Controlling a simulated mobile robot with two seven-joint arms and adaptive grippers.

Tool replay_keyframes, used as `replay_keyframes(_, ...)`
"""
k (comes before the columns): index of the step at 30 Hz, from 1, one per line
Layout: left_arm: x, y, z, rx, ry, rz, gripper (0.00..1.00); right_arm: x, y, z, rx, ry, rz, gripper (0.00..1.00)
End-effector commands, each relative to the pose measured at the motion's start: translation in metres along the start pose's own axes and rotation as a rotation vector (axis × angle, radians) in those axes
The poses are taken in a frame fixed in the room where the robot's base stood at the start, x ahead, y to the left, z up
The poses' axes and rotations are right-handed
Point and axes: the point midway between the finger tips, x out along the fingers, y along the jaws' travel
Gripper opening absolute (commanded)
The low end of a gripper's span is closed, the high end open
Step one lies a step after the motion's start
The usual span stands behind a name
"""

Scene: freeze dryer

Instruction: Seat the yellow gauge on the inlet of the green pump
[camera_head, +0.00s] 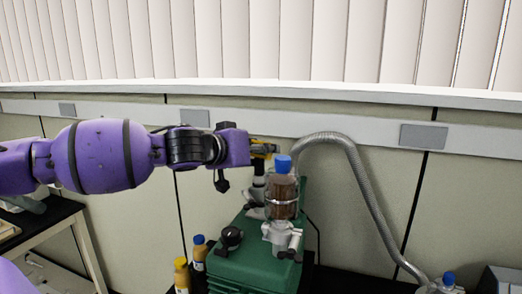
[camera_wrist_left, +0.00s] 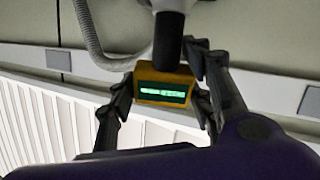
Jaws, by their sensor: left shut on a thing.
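The yellow gauge (camera_wrist_left: 147,76) has a lit green display and a dark cylindrical stem (camera_wrist_left: 168,42). My left gripper (camera_wrist_left: 164,93) is shut on its body, one finger on each side. In the head view the gauge (camera_head: 263,148) is mostly hidden by the gripper, above the green pump (camera_head: 245,268). Its stem lines up with a pale metal fitting (camera_wrist_left: 173,5) at the wrist view's top edge. In the head view the dark stem stands over the pump's rear port (camera_head: 256,196). I cannot tell whether they are fully joined. My right gripper is out of view.
A brown-filled glass vessel with a blue cap (camera_head: 283,165) stands on the pump just right of the gripper. A corrugated metal hose (camera_head: 365,185) arches at the right. Bottles with yellow (camera_head: 181,263) and blue caps (camera_head: 199,240) stand left of the pump.

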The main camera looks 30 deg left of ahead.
Motion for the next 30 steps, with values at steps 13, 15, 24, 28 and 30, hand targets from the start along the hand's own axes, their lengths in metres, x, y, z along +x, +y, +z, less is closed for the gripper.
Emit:
replay_keyframes(13, 0.0012, -0.0013, 0.0044, -0.001, 0.001, 0.001, 0.16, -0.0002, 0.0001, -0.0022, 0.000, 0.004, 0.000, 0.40)
replay_keyframes(15, 0.0015, -0.0016, 0.0052, -0.001, 0.001, 0.001, 0.16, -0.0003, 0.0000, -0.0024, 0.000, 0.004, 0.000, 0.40)
replay_keyframes(24, 0.0021, -0.0022, 0.0070, 0.000, 0.001, 0.001, 0.16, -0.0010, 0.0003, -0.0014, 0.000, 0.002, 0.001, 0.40)
replay_keyframes(28, 0.0021, -0.0021, 0.0070, 0.000, 0.001, 0.001, 0.52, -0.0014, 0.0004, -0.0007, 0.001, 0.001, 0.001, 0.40)
replay_keyframes(30, 0.0021, -0.0021, 0.0069, 0.000, 0.001, 0.001, 0.61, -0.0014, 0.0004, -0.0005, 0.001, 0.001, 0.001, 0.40)
